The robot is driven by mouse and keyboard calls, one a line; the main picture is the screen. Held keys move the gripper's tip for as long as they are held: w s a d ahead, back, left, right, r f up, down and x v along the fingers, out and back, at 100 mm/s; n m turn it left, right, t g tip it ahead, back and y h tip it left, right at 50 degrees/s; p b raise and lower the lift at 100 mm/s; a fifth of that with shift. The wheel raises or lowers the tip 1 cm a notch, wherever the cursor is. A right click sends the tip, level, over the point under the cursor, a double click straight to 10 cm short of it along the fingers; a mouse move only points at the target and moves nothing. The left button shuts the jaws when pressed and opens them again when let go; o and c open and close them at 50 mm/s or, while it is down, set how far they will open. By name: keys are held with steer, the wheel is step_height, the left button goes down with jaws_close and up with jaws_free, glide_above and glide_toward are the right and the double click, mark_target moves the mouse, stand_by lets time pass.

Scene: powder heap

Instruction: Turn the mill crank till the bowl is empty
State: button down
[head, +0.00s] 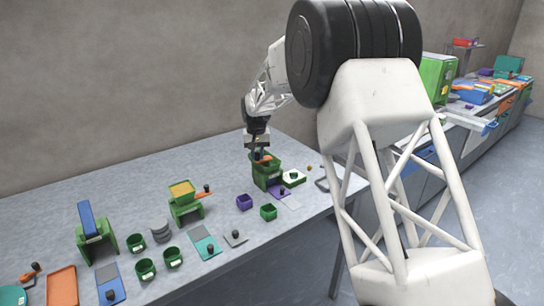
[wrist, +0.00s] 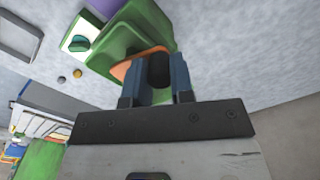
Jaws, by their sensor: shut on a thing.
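A green mill (head: 268,176) stands on the table under my gripper (head: 261,151). In the wrist view, the green mill (wrist: 117,40) fills the upper middle, with an orange crank (wrist: 123,70) on it. The crank's dark knob (wrist: 159,70) sits between the blue fingers of my gripper (wrist: 158,82), which is shut on it. The inside of this mill's bowl is hidden, so I cannot tell how much it holds. A second green mill (head: 184,209) with yellow powder (head: 182,189) in its top and its own orange crank (head: 201,192) stands to the left.
A white-and-green block (head: 293,178) and a purple plate (head: 284,197) lie close beside the held mill. A purple cup (head: 244,202) and a green cup (head: 268,212) stand in front. More cups and a blue-topped green stand (head: 87,220) are at left.

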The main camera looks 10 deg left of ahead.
steer(key=shift+a, duration=0.15)
steer(key=shift+w+a, duration=0.3)
steer(key=shift+w, duration=0.65)
steer(key=shift+w, duration=0.15)
steer(key=shift+w+d, duration=0.1)
steer(key=shift+w, duration=0.65)
steer(key=shift+w+d, duration=0.5)
steer(key=shift+w, duration=0.35)
steer(key=shift+w+d, duration=0.55)
steer(key=shift+d, duration=0.15)
